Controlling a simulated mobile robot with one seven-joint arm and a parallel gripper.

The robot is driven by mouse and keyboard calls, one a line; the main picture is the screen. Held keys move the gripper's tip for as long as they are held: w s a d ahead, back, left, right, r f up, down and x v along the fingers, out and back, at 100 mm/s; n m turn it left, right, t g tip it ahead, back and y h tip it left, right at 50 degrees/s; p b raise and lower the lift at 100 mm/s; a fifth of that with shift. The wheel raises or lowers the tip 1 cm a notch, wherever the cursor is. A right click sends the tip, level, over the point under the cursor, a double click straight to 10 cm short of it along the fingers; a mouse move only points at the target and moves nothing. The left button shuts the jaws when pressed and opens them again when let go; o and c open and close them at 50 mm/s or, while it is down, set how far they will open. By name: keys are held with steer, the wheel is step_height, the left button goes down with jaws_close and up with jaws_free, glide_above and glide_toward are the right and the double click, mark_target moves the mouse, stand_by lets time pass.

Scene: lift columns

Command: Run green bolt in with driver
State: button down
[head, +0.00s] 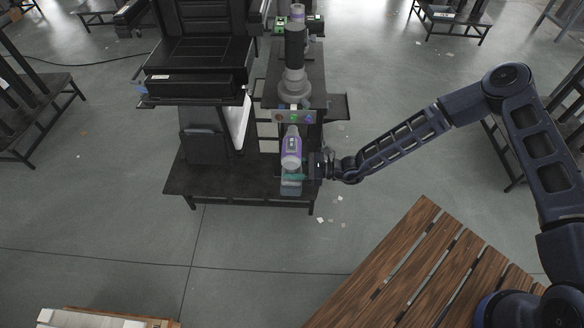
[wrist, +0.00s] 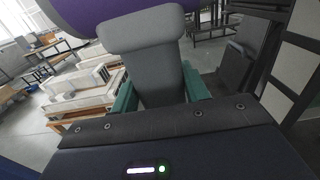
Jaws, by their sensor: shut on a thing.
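My gripper (head: 298,177) is shut on the driver's grey handle in the head view. The driver (head: 291,152) has a purple and pale grey body, and its nose points away towards the column base. In the wrist view the handle (wrist: 147,62) sits between my gripper's teal fingers (wrist: 160,92), with the purple body above it. The green bolt (head: 294,118) appears as a small green spot on the grey front plate of the column base, just beyond the driver's nose. I cannot tell whether the tip touches it. The bolt is not visible in the wrist view.
The lift column (head: 294,60) stands on a dark bench (head: 240,188). Other coloured spots flank the green one on the plate (head: 308,117). A black machine (head: 195,75) stands to the left. A slatted wooden table (head: 415,265) is at the lower right. Open floor lies left of it.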

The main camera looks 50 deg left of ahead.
steer(key=shift+s+d, duration=1.4)
steer(key=shift+s, duration=0.05)
steer(key=w+d+r+m+t+y, duration=0.1)
steer(key=w+d+m+t+y, duration=0.15)
steer(key=w, duration=0.75)
steer(key=w+d+r+m+t+y, duration=0.15)
steer(key=w+t, duration=0.25)
steer(key=w, duration=0.6)
steer(key=w+d+m+t+y, duration=0.1)
steer(key=w+d+m+t, duration=0.25)
steer(key=w, duration=0.75)
steer(key=w+d+m+t+h, duration=0.1)
steer(key=w+d+m+t, duration=0.3)
steer(key=w+d, duration=0.5)
steer(key=w+d+m+t+h, duration=0.1)
steer(key=w+d+m+t, duration=0.2)
steer(key=w+d+t, duration=0.65)
steer(key=w+d+m+t+h, duration=0.2)
steer(key=w+d+m+h, duration=0.1)
steer(key=w+d, duration=0.55)
steer(key=w+d+m+t+h, duration=0.35)
steer(key=w+d, duration=0.25)
steer(key=d, duration=0.6)
steer(key=w+d+m+t+h, duration=0.1)
steer(key=d+m+h, duration=0.5)
steer(key=d, duration=1.8)
steer(key=h, duration=0.3)
steer(key=shift+w+f+t, duration=0.2)
steer(key=shift+f+t, duration=0.05)
steer(key=shift+t, duration=0.15)
